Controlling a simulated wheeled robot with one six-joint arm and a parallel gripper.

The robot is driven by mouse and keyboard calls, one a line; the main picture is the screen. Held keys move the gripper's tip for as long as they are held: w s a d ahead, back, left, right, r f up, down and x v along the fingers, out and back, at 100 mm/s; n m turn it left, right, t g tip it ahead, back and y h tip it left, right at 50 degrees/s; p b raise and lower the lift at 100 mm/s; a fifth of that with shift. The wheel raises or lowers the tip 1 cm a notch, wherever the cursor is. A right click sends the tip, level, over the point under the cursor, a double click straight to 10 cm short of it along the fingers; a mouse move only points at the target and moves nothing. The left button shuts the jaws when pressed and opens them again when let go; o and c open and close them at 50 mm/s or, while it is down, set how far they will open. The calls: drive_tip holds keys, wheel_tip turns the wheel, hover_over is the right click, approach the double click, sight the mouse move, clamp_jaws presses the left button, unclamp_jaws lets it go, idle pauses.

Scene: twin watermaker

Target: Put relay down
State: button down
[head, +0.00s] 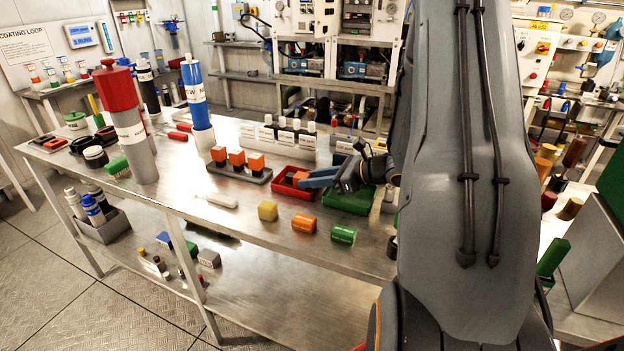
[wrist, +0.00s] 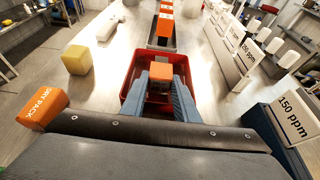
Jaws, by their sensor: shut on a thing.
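My gripper (head: 308,181) has blue fingers and is shut on an orange-topped relay (head: 300,177). The wrist view shows the relay (wrist: 160,72) between the two fingertips. The relay is over or inside a red tray (head: 292,194), whose walls (wrist: 129,72) surround it in the wrist view. I cannot tell whether its underside touches the tray floor. Several similar orange-topped relays (head: 237,157) stand in a row on a grey rack (head: 240,173) just left of the tray. In the wrist view the rack lies beyond the tray.
A green tray (head: 348,200) sits right of the red one, partly under my gripper. A yellow block (head: 267,211), an orange block (head: 304,223) and a green block (head: 343,234) lie in front. White labelled holders (head: 290,136) stand behind.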

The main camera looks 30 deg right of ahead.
drive_tip(key=shift+f, duration=0.1)
drive_tip(key=c, duration=1.8)
unclamp_jaws()
drive_tip(key=o, duration=0.4)
drive_tip(key=b+v, duration=0.2)
drive_tip(key=v, duration=1)
drive_tip(key=shift+r+b, duration=0.25)
drive_tip(key=shift+b, duration=0.05)
